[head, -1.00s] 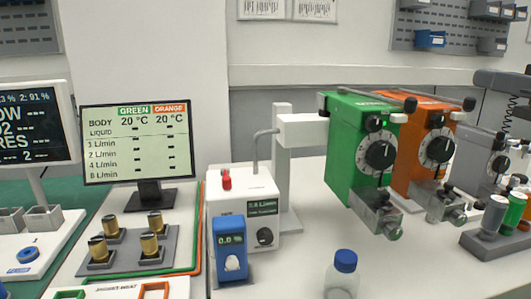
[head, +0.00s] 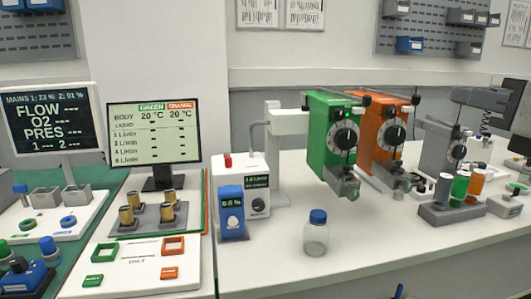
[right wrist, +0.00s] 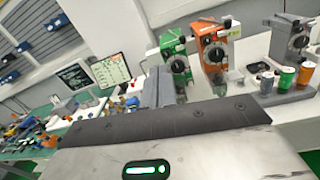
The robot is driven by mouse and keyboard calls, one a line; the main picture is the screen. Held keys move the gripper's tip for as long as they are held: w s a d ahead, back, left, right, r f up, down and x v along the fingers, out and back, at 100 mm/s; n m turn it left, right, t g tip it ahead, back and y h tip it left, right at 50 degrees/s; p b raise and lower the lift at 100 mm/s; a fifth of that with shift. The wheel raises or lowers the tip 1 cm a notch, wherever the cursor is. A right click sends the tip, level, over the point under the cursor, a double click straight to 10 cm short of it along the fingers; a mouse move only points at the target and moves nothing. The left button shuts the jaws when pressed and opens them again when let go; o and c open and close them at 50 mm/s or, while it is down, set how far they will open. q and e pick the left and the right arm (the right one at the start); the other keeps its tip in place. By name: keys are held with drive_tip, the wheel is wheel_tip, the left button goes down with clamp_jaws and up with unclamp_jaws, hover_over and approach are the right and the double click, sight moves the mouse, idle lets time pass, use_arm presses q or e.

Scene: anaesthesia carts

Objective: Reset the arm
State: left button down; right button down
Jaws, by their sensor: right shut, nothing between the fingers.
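My right gripper shows in the right wrist view (right wrist: 160,86), where its grey fingers are together with nothing between them. They point toward the bench and are clear of the devices. In the head view only small dark parts show at the bottom edge, right of centre, and I cannot make out the fingers there. My left gripper is not in view. The green vaporizer (head: 328,140) and orange vaporizer (head: 382,135) hang side by side on the rail. A clear bottle with a blue cap (head: 316,235) stands upright on the white bench in front of them.
A white unit with a blue meter (head: 231,212) stands left of the bottle. A readings screen (head: 153,132) and a gas monitor (head: 50,120) are further left. A holder (head: 452,212) with coloured bottles stands at right. The bench front right of the clear bottle is free.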

drive_tip(key=w+a+f+m+g+y, duration=0.1)
drive_tip(key=w+a+f+m, duration=0.1)
drive_tip(key=f+m, duration=0.5)
drive_tip(key=w+a+f+m+g+y, duration=0.1)
drive_tip(key=w+a+f+m+g, duration=0.15)
drive_tip(key=f, duration=0.85)
drive_tip(key=w+a+f+m+y, duration=0.1)
drive_tip(key=w+a+f+m, duration=0.1)
drive_tip(key=f+m, duration=0.55)
drive_tip(key=s+a+f+m+g+h, duration=0.1)
drive_tip(key=s+a+f+m, duration=0.1)
drive_tip(key=s+f+m, duration=0.3)
drive_tip(key=s+a+f+m+g+h+p, duration=0.1)
drive_tip(key=s+a+f+m, duration=0.2)
drive_tip(key=f, duration=0.9)
drive_tip(key=s+a+f+m+g, duration=0.2)
drive_tip(key=s+a+f+m, duration=0.1)
drive_tip(key=s+f+m, duration=0.4)
drive_tip(key=shift+s+a+f+m+h+p, duration=0.35)
drive_tip(key=shift+f+m, duration=0.3)
drive_tip(key=shift+m, duration=0.55)
